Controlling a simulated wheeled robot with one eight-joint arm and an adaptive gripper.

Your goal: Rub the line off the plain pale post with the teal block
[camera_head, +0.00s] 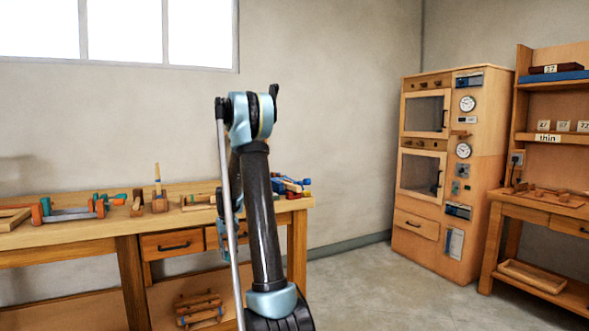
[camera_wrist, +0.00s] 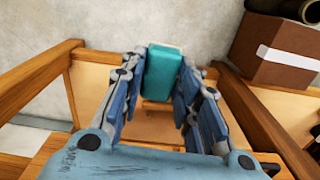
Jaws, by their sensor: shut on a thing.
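In the wrist view my gripper (camera_wrist: 162,82) is shut on the teal block (camera_wrist: 164,66), which sits upright between the blue-grey fingers. No line on a post can be made out in either view.
The wooden workbench (camera_head: 72,238) along the wall holds several wooden and coloured pieces. A tall wooden cabinet (camera_head: 482,177) and a shelf unit (camera_head: 560,92) stand at right. In the wrist view a brown box with a white band (camera_wrist: 277,48) is at upper right. Floor before the cabinet is clear.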

